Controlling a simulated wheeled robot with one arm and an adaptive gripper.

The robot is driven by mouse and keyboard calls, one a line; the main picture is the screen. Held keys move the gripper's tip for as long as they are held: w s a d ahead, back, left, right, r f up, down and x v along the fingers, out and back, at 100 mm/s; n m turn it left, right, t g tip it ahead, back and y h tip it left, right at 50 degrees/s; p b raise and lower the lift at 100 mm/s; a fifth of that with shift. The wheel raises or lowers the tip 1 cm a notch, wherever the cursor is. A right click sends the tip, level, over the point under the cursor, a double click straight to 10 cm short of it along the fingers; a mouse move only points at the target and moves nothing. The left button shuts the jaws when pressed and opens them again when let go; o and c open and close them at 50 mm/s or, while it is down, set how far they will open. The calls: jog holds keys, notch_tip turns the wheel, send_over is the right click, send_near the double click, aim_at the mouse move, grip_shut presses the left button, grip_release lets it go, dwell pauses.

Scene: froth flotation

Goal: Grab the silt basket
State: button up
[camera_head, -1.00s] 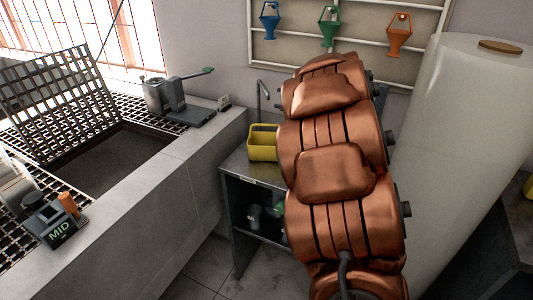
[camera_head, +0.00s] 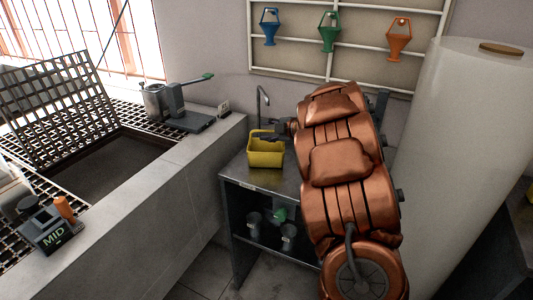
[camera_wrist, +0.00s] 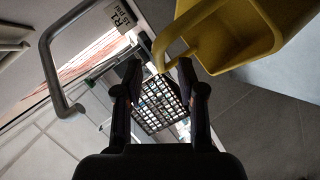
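A yellow open-topped basket (camera_head: 265,153) stands on the metal table beside the sink tap; I take it to be the silt basket. In the wrist view the basket (camera_wrist: 245,45) is at the upper right, and its yellow handle (camera_wrist: 163,45) curves down to near my fingertips. My gripper (camera_wrist: 158,75) is open, with a gap between its two dark fingers. The handle's lower end overlaps this gap in the picture; I cannot tell whether it lies between the fingers or beyond them. In the head view my gripper (camera_head: 275,134) is at the basket's top rim, partly hidden by my arm.
The metal table (camera_head: 290,183) has dark cups (camera_head: 255,226) on its lower shelf. A curved tap (camera_head: 262,98) rises behind the basket. Blue, green and orange hanging holders (camera_head: 329,32) are on the wall rack. A big white cylinder (camera_head: 455,150) stands at right, a grated tank (camera_head: 110,165) at left.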

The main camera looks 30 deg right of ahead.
aim_at(263, 131)
jog(key=shift+x, duration=1.5)
grip_shut()
